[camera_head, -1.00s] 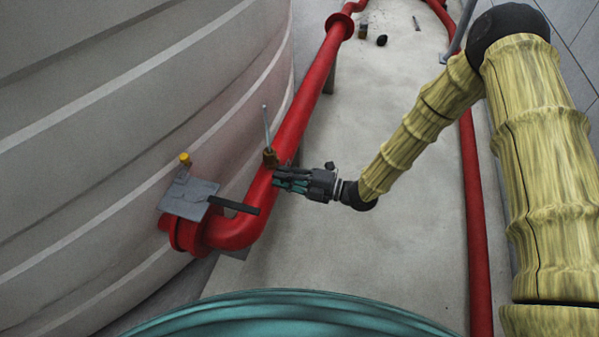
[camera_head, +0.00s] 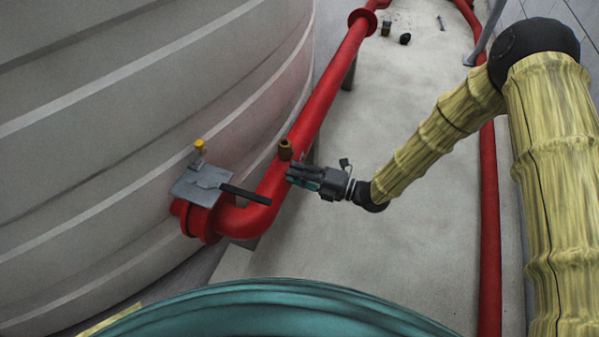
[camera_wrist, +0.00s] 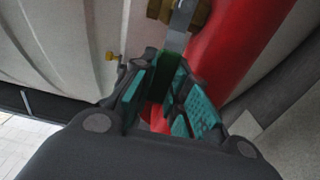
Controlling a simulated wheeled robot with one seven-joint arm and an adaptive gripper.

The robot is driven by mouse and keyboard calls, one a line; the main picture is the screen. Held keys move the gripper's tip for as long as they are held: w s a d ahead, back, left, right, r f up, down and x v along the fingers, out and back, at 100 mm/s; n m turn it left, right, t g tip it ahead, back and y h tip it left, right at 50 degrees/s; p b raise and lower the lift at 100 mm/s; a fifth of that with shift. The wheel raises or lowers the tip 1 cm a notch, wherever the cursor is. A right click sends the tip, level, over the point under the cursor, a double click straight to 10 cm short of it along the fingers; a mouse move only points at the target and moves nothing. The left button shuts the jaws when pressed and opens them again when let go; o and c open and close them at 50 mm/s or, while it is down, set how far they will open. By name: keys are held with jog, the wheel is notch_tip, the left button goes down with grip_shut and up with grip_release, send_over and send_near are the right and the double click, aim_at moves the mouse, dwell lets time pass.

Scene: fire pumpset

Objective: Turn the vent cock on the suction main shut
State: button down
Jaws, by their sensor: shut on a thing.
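The vent cock has a small brass body (camera_head: 285,150) on top of the red suction main (camera_head: 322,107). In the wrist view the brass body (camera_wrist: 181,10) is at the top edge. Its flat grey lever (camera_wrist: 180,28) runs down from it to a dark green grip (camera_wrist: 167,78) between my fingers. My gripper (camera_head: 297,173) is just right of the brass body, beside the main. In the wrist view my gripper (camera_wrist: 172,100) is shut on the lever's grip. The head view mostly hides the lever behind my fingers.
A grey plate (camera_head: 200,187) with a black handle (camera_head: 245,194) stands on the main's near end, left of my gripper, by a yellow-capped fitting (camera_head: 200,146). The pale ribbed tank (camera_head: 120,130) fills the left. Another red pipe (camera_head: 489,220) runs at right. Bare floor (camera_head: 345,240) lies between.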

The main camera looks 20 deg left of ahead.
jog(key=shift+w+r, duration=0.15)
jog(key=shift+w, duration=0.15)
jog(key=c, duration=1.4)
grip_release()
jog(key=shift+s, duration=0.1)
jog(key=shift+s, duration=0.1)
jog(key=d, duration=1.2)
